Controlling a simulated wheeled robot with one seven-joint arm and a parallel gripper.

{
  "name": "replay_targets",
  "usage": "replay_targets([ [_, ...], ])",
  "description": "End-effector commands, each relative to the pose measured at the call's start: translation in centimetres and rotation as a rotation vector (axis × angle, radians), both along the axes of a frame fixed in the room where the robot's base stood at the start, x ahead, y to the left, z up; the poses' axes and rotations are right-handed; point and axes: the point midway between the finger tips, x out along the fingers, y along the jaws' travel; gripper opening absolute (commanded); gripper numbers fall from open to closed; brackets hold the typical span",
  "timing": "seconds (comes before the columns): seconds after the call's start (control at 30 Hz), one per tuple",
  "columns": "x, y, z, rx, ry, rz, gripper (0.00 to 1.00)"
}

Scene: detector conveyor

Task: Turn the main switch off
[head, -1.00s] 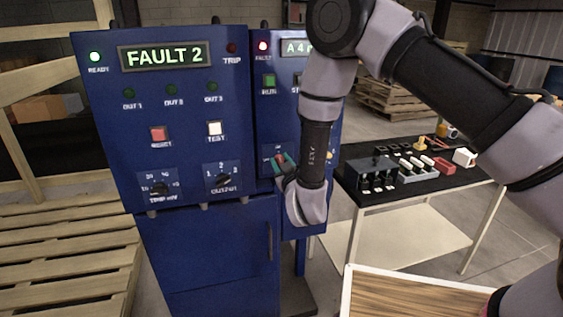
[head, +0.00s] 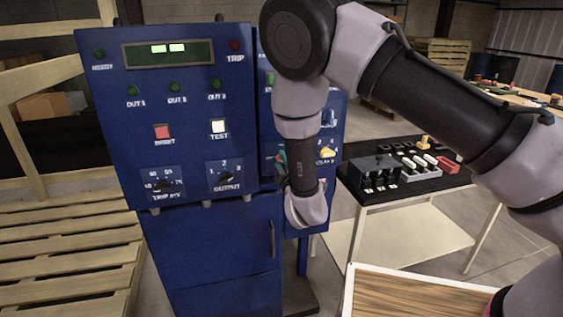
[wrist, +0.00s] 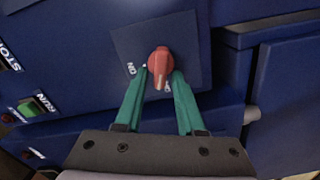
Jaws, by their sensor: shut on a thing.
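The main switch is a red rotary knob (wrist: 160,62) on a square blue plate (wrist: 135,40) in the wrist view, with an ON label to its left. My gripper (wrist: 161,82) has its two green fingers on either side of the knob, shut on it. The knob's handle points down in the wrist view, between the fingers. In the head view my gripper (head: 281,160) is at the right-hand blue panel, and my arm hides most of that panel and the switch.
The left blue cabinet (head: 200,255) carries a display (head: 168,53) with two lit blocks, a dark READY lamp (head: 99,54), a RESET button (head: 162,132) and an OUTPUT dial (head: 226,175). A black-topped table (head: 445,178) with parts stands right. A wooden pallet (head: 65,245) lies left.

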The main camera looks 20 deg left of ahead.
Motion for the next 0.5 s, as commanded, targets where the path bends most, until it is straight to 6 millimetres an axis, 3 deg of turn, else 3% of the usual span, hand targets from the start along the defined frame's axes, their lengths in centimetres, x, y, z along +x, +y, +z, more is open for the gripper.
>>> replay_targets([
  [0.5, -0.07, -0.12, -0.56, -0.259, -0.153, -0.003, 0.0],
])
